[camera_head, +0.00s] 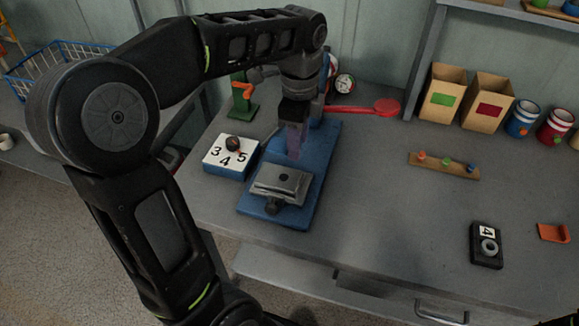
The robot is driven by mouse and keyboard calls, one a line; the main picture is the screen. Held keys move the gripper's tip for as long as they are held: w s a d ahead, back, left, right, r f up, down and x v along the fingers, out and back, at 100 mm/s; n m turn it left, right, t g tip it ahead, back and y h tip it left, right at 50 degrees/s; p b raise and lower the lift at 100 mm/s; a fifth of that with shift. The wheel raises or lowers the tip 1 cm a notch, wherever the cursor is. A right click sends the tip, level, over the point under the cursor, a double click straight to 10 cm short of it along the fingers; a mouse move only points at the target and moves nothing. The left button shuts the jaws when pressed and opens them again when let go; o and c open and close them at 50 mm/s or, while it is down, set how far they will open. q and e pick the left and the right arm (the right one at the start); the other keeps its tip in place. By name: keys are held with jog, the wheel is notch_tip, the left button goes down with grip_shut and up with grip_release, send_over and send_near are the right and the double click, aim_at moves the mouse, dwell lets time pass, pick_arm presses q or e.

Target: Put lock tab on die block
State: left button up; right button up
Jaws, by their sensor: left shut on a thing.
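An orange bent piece (553,233), which looks like the lock tab, lies on the bench at the far right. Left of it is a black block (486,260) with a "4" label and a grey ring, which looks like the die block; the two are apart. My left gripper (295,122) is over the blue press base (313,190), at a purple upright part (294,142), and is shut on it as far as I can see. My own arm and wrist hide much of the press there. My right gripper is not in view.
A grey metal block (281,183) sits on the press base. A red lever (362,108) reaches right from the press. Boxes (443,92), cans and a peg strip (444,166) stand right. The middle bench is clear.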

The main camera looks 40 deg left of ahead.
pick_arm(q)
jog(key=shift+s+r, duration=0.1)
jog(key=shift+s, duration=0.05)
send_over(296, 180)
notch_tip(296, 180, down, 6)
jog(key=shift+f, duration=0.15)
dwell(0.4)
jog(key=shift+f, duration=1.9)
jog(key=shift+f, duration=0.1)
jog(key=o, duration=1.3)
